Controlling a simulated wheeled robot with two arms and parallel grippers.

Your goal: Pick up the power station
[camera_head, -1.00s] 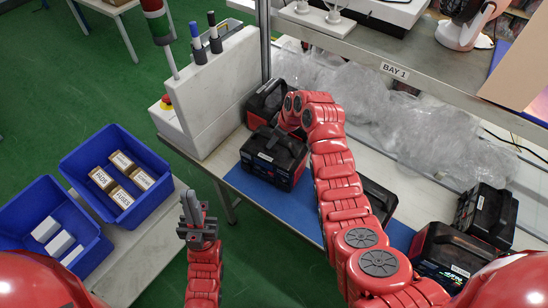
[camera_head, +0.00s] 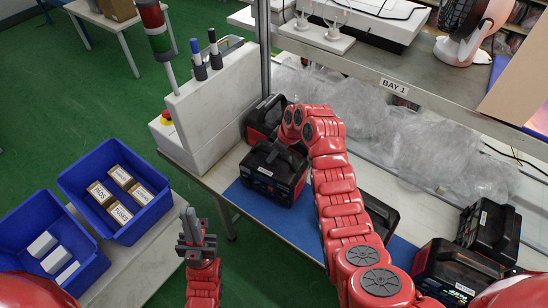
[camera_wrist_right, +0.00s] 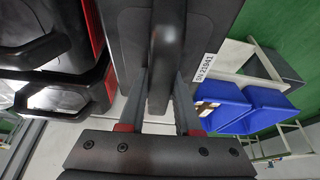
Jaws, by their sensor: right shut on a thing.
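The power station (camera_head: 273,172), a black and red box with a top handle, sits upright on the blue mat (camera_head: 245,197) near the bench's left end. In the right wrist view its dark top and handle (camera_wrist_right: 165,55) fill the upper middle, beside a white label. My right gripper (camera_wrist_right: 160,85) is shut on this handle, one finger on each side. In the head view my arm hides its fingertips. My left gripper (camera_head: 194,230) is open and empty, away from the power station, between the blue bins and the bench.
A similar station (camera_head: 262,118) stands close behind. Another (camera_head: 381,217) is partly hidden by my right arm, and two more (camera_head: 490,232) stand at the right. A grey control box (camera_head: 212,110) borders the left. A shelf (camera_head: 450,100) overhangs the back. Blue bins (camera_head: 155,212) hold boxes.

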